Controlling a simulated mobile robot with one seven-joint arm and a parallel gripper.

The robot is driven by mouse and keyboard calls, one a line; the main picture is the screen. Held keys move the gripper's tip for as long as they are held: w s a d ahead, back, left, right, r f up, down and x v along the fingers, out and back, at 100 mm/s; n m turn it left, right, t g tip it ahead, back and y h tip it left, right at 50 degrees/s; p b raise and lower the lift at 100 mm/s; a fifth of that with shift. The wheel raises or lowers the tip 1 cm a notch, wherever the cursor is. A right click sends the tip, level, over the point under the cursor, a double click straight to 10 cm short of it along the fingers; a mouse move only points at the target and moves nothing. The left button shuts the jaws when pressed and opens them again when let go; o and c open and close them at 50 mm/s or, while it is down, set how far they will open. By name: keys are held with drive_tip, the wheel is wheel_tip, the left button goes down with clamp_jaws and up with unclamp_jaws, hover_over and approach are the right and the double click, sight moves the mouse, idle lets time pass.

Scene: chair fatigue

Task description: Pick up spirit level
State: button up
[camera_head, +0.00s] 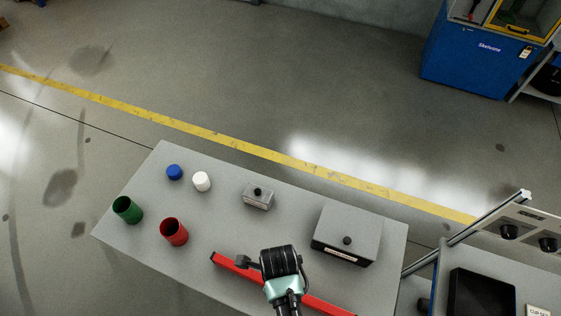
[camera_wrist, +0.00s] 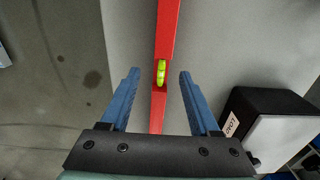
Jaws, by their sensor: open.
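The spirit level is a long red bar (camera_head: 319,303) lying on the grey table (camera_head: 217,285), partly hidden behind my arm in the head view. In the wrist view the red spirit level (camera_wrist: 167,35) runs up and down the picture, with a yellow-green vial (camera_wrist: 161,72) near its middle. My gripper (camera_wrist: 157,75) is open, one blue finger on each side of the level, with gaps on both sides. The fingers do not appear to touch it. In the head view my gripper (camera_head: 243,262) is over the level, its fingertips hard to make out.
A grey box with a black knob (camera_head: 345,228) stands right of my gripper. A smaller knobbed box (camera_head: 257,199), a red cup (camera_head: 174,232), a green cup (camera_head: 127,210), and blue (camera_head: 174,172) and white (camera_head: 201,181) cylinders stand farther left and back. Bare tabletop lies between them.

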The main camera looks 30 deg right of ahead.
drive_tip(key=shift+d+f, duration=0.15)
drive_tip(key=shift+f, duration=1.4)
clamp_jaws()
drive_tip(key=shift+r, duration=0.1)
